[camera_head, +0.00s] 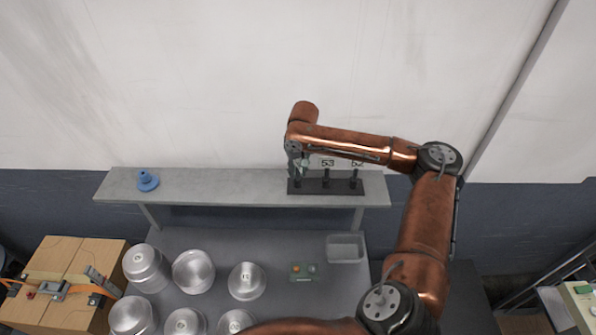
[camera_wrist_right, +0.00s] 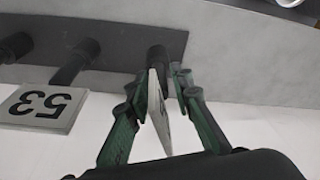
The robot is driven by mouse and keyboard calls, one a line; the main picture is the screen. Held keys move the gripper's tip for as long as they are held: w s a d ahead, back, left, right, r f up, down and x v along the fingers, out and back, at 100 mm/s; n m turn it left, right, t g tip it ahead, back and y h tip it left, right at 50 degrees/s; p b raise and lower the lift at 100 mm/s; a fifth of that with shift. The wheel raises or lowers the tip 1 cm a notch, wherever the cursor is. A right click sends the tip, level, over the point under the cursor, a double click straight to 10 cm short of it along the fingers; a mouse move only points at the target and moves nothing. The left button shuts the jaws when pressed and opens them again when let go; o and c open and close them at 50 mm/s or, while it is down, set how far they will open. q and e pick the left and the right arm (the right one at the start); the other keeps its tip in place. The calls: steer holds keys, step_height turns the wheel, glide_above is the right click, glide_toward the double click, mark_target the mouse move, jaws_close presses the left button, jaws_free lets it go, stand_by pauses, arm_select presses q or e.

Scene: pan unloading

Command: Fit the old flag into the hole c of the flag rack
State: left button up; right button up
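The flag rack (camera_head: 325,187) is a long dark base with black upright posts, on the grey shelf. Two white number flags stand at it, marked 53 (camera_head: 327,163) and 52 (camera_head: 357,163). My right gripper (camera_head: 299,166) is at the rack's left end. In the wrist view, the green fingers of my right gripper (camera_wrist_right: 162,76) straddle a thin white flag (camera_wrist_right: 158,112), seen nearly edge-on, in line with a black post (camera_wrist_right: 157,56). Whether the fingers press on it is unclear. The 53 flag (camera_wrist_right: 42,106) is beside it. Hole letters are not readable. My left gripper is out of view.
A blue object (camera_head: 147,181) sits at the shelf's left end (camera_head: 215,189). Several metal pans (camera_head: 193,270), a small button box (camera_head: 303,272) and a grey tray (camera_head: 345,248) are on the table below. The shelf between blue object and rack is clear.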

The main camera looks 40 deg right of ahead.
steer(key=shift+o, duration=1.1)
steer(key=r, duration=0.4)
steer(key=s+r, duration=0.1)
steer(key=r, duration=0.3)
steer(key=s+r, duration=0.1)
steer(key=r, duration=0.3)
steer(key=shift+a, duration=0.3)
steer(key=shift+f, duration=0.1)
